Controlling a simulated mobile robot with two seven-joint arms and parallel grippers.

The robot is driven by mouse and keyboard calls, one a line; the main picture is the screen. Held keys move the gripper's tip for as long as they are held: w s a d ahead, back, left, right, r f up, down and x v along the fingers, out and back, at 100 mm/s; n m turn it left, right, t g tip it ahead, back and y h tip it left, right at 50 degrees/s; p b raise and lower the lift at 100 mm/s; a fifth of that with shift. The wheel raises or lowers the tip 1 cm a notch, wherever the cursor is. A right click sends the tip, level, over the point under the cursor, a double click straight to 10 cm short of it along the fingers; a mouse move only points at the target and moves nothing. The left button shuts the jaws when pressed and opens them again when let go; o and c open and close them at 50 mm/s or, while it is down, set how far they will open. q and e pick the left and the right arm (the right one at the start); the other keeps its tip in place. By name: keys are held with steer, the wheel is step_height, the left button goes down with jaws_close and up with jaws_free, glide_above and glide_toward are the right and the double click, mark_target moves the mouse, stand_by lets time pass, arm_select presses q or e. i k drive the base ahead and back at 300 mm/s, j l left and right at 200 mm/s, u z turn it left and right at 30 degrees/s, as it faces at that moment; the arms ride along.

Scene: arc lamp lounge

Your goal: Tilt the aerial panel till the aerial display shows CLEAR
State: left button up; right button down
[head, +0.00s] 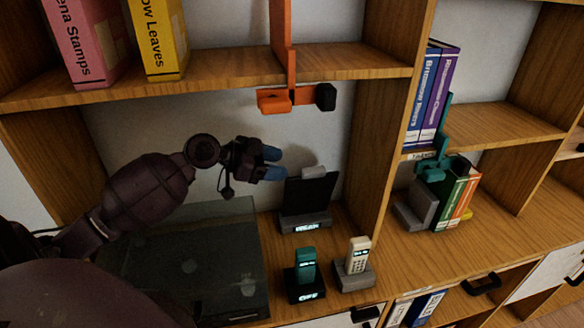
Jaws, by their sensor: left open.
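The aerial panel (312,190) is a dark, flat plate leaning on a grey base, below the upper shelf. The aerial display (306,228) is a small lit strip with pale letters on the front of that base; the letters are too small to read surely. A light grey block (314,172) shows behind the panel's top edge. My left gripper (275,164) reaches in from the left, its two blue fingertips apart and empty. In the picture they are just left of the panel's upper left corner; I cannot tell whether they touch it. My right gripper is out of view.
A teal handset (306,266) and a cream handset (357,254) stand in cradles in front. An orange bracket (290,97) hangs from the shelf above. A dark glass-topped box (190,262) lies under my arm. An upright divider (378,140) stands to the right.

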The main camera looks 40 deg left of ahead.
mark_target(311, 192)
steer(key=k+l, duration=0.8)
steer(key=l, duration=0.15)
